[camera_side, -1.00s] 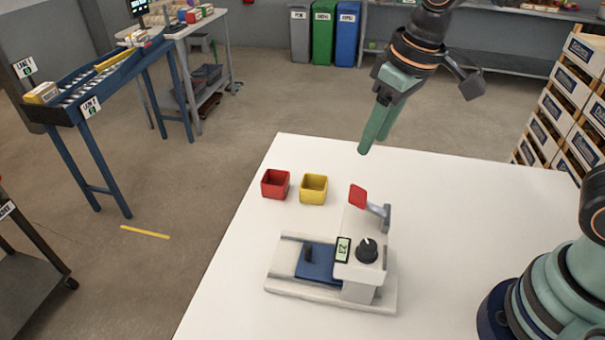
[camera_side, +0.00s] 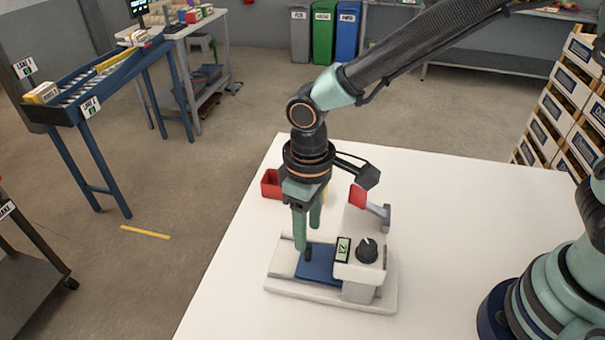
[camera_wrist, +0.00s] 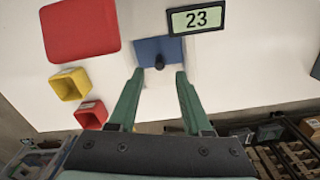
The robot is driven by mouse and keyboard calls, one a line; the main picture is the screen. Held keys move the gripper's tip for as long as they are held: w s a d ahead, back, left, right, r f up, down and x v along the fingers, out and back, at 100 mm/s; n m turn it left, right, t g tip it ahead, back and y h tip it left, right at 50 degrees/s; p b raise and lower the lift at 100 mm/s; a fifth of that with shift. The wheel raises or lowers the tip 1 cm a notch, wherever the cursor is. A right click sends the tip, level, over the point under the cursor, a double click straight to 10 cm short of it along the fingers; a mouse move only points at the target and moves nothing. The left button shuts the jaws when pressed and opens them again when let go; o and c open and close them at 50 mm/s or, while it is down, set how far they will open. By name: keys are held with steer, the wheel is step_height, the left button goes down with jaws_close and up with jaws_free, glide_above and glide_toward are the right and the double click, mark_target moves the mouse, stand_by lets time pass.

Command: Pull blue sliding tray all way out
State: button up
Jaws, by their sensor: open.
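The blue sliding tray (camera_side: 318,264) lies on the pale base of a small white machine (camera_side: 356,268), partly out on its left side. A dark upright knob (camera_side: 308,252) stands on the tray. My gripper (camera_side: 306,245) is above the tray's left part, fingers pointing down, one finger close to the knob. In the wrist view the blue tray (camera_wrist: 148,48) and its knob (camera_wrist: 159,62) lie ahead of the open fingertips (camera_wrist: 159,72), with nothing between the fingers. I cannot tell from the side view whether a finger touches the knob.
The machine has a red lever (camera_side: 358,197), a black dial (camera_side: 367,251) and a display (camera_side: 343,249). A red box (camera_side: 271,184) and a yellow box (camera_wrist: 69,85) stand behind my gripper. The white table (camera_side: 450,220) is clear to the right of the machine.

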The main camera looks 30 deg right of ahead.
mark_target(308, 246)
step_height(308, 246, down, 6)
steer(key=shift+r, duration=0.1)
steer(key=shift+c, duration=0.3)
jaws_close()
steer(key=shift+r, duration=0.1)
stand_by(1.2)
